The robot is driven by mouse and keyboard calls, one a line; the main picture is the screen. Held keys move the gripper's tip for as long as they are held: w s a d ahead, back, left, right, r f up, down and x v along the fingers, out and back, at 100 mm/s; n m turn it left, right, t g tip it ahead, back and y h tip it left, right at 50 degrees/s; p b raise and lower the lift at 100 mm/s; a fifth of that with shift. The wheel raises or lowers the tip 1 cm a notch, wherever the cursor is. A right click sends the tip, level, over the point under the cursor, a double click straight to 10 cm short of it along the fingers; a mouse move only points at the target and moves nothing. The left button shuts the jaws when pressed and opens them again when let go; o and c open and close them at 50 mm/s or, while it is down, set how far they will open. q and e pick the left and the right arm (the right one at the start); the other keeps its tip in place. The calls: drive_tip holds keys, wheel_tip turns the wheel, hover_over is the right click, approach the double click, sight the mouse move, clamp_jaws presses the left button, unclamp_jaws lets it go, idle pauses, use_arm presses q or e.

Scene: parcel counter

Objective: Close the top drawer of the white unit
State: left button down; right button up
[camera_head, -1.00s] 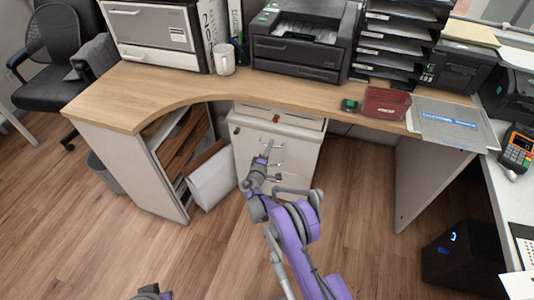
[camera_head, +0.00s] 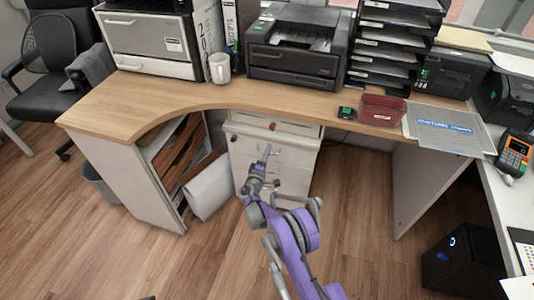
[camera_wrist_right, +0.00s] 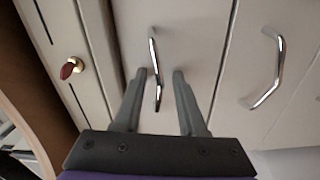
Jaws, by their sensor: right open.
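The white unit (camera_head: 301,172) stands under the wooden desk in the head view. Its top drawer (camera_head: 297,146) appears to stand out a little from the body, with a red-topped lock (camera_head: 272,127) visible behind its upper edge. My right gripper (camera_head: 265,153) is in front of the drawer fronts and partly hides them. In the right wrist view the right gripper (camera_wrist_right: 157,76) is open, its two fingers on either side of the top drawer's metal handle (camera_wrist_right: 153,62). Contact with the handle cannot be told. My left gripper does not show.
A lower drawer handle (camera_wrist_right: 272,70) is close by in the wrist view. The desk edge (camera_head: 215,104) overhangs the unit. An open shelf cabinet (camera_head: 165,170) with a leaning white panel (camera_head: 206,186) stands to the left. The floor (camera_head: 365,195) to the right is clear.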

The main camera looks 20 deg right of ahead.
drive_tip(key=p+v, duration=0.1)
drive_tip(key=v, duration=1)
drive_tip(key=shift+p, duration=0.3)
drive_tip(key=shift+w, duration=0.1)
